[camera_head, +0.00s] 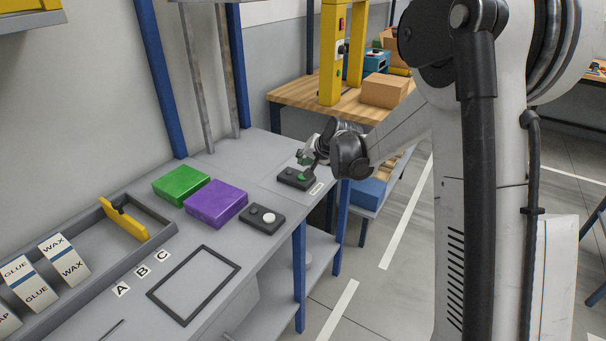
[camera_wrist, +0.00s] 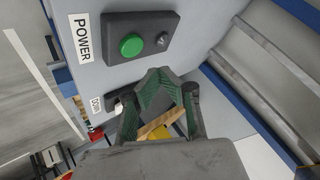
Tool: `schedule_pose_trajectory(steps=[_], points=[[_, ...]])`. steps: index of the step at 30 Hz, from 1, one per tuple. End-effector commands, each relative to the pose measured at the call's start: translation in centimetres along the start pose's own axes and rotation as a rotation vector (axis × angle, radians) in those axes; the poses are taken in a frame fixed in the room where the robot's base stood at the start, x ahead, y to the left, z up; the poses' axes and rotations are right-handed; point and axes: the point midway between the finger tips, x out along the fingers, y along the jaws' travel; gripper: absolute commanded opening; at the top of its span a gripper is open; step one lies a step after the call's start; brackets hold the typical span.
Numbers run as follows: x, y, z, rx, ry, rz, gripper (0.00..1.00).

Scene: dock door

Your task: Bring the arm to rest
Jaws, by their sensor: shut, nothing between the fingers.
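My gripper (camera_head: 311,163) is at the far end of the grey bench (camera_head: 225,160), close above a dark box with a green button (camera_head: 297,178). In the wrist view my gripper (camera_wrist: 158,78) has its fingers together with nothing between them. The green button (camera_wrist: 131,45) shows there beyond the fingertips, on its dark box beside a POWER label (camera_wrist: 83,38). I see a gap between fingertips and button in the wrist view. My arm reaches out from the right in the head view.
A purple box (camera_head: 216,203), a green box (camera_head: 181,185) and a dark box with a white button (camera_head: 262,218) stand on the bench. A tray (camera_head: 171,229) holds labelled boxes and a yellow piece. Blue posts (camera_head: 158,75) rise behind. A wooden table (camera_head: 300,96) stands beyond.

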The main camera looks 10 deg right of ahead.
Motion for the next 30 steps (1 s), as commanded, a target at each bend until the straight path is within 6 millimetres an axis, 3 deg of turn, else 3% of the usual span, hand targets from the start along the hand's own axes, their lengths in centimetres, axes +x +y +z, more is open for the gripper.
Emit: schedule_pose_trajectory(steps=[10, 22, 26, 30], points=[[-2.0, -1.4, -1.4, 0.000, 0.000, 0.000, 0.00], [-2.7, -1.7, -1.3, -0.007, -0.001, 0.004, 0.00], [-5.4, -2.5, -0.7, -0.033, -0.005, 0.018, 0.00], [-9.6, -3.4, 0.6, -0.079, -0.012, 0.042, 0.00]])
